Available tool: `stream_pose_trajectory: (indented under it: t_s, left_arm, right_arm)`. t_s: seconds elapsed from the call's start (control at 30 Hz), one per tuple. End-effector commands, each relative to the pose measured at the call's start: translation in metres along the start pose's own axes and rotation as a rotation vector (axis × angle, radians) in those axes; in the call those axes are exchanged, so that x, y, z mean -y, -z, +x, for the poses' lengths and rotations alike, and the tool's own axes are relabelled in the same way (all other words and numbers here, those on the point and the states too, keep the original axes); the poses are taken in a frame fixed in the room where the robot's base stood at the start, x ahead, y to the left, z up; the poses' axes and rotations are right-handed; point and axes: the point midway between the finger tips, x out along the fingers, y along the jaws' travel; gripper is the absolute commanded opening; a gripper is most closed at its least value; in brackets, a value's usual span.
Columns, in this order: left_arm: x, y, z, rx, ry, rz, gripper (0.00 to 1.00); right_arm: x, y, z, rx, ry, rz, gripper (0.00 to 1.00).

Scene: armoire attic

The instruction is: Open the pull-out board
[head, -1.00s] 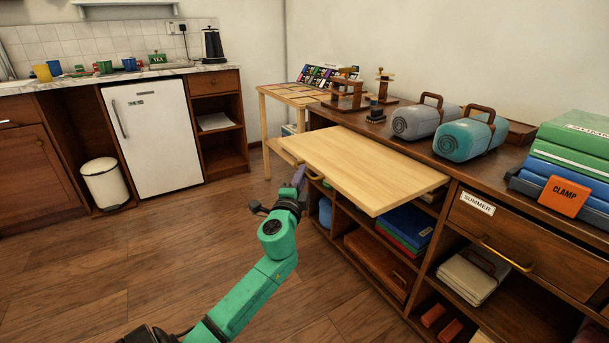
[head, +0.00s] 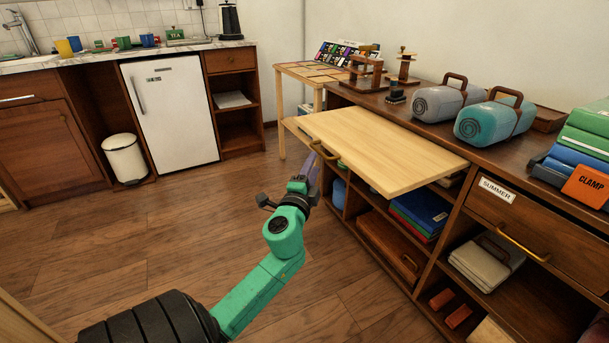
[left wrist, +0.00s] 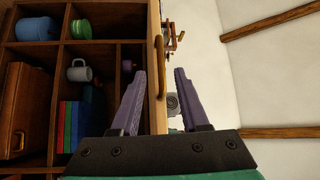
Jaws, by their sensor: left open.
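The pull-out board (head: 385,148) is a pale wooden panel that juts well out from the dark cabinet, below its top. A brass handle (head: 323,150) sits on its front edge. My left gripper (head: 314,168) is at that front edge, just short of the handle. In the left wrist view, its two purple fingers (left wrist: 159,74) are apart, with the board's edge and the brass handle (left wrist: 159,66) in line between them. I cannot tell whether the fingers touch the handle. My right gripper is not in view.
The cabinet top (head: 432,132) carries a grey case (head: 438,105), a teal case (head: 493,121) and a stack of boxes. Folders and a brown case fill the shelves below. A drawer (head: 527,215) marked SUMMER is at right. The floor (head: 130,240) at left is clear.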

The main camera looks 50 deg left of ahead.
Motion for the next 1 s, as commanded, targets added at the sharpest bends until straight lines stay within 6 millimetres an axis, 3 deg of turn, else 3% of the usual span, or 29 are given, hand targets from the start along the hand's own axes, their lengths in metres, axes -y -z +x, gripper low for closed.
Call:
stream_pose_trajectory:
  t_s: [0.2,0.33,0.47,1.0]
  left_arm:
    - [-0.004,-0.001,-0.064,0.003,-0.004,-0.001,0.45]
    - [-0.003,-0.001,-0.087,0.002,-0.002,-0.001,0.45]
    - [0.000,-0.001,-0.095,0.002,0.000,0.001,0.45]
    - [-0.003,0.001,-0.094,-0.001,-0.008,-0.011,0.45]
  right_arm:
    - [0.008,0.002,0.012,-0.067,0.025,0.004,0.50]
    - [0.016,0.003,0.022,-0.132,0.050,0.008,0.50]
    - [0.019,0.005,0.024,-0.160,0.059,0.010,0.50]
    - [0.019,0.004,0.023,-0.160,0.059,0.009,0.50]
